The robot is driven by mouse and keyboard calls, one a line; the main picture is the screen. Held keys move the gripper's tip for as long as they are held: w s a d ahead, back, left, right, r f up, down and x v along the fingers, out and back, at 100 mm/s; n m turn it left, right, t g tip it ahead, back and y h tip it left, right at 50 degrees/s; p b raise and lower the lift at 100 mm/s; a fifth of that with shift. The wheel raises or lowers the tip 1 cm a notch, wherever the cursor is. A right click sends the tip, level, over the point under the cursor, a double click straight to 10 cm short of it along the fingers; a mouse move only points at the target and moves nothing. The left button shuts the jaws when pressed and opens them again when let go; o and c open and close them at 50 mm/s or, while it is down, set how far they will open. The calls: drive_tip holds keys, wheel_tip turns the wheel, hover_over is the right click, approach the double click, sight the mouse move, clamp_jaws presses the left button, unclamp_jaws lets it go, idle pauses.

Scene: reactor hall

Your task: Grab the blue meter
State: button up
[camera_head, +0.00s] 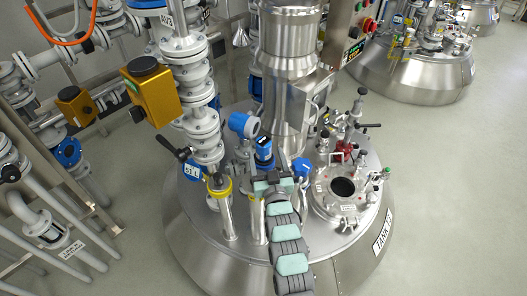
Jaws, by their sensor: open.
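Several blue instruments stand on the domed steel tank lid (205,222), and I cannot tell for sure which one is the task's meter. A blue meter with a round pale face (243,124) stands at the upper left of the group. A darker blue upright one (264,153) is just below and right of it. A smaller blue one (301,167) sits to the right. My gripper (268,176) is open, at the far end of my grey and teal arm, just below the darker blue one. Its fingertips are small and partly hidden, and whether they touch anything is unclear.
A thick steel column (288,95) rises behind the instruments. White flanged pipework (203,125) with a yellow box (150,90) stands to the left. Another tank (415,75) stands behind on clear floor.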

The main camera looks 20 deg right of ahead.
sight(265, 151)
drive_tip(key=b+x, duration=0.2)
drive_tip(key=x, duration=0.2)
drive_tip(key=shift+w, duration=0.2)
drive_tip(key=shift+w+d+r, duration=0.1)
drive_tip(key=shift+w+r, duration=0.1)
drive_tip(key=shift+w, duration=0.2)
drive_tip(key=shift+s, duration=0.1)
drive_tip(key=shift+c, duration=0.2)
drive_tip(key=shift+f, duration=0.1)
clamp_jaws()
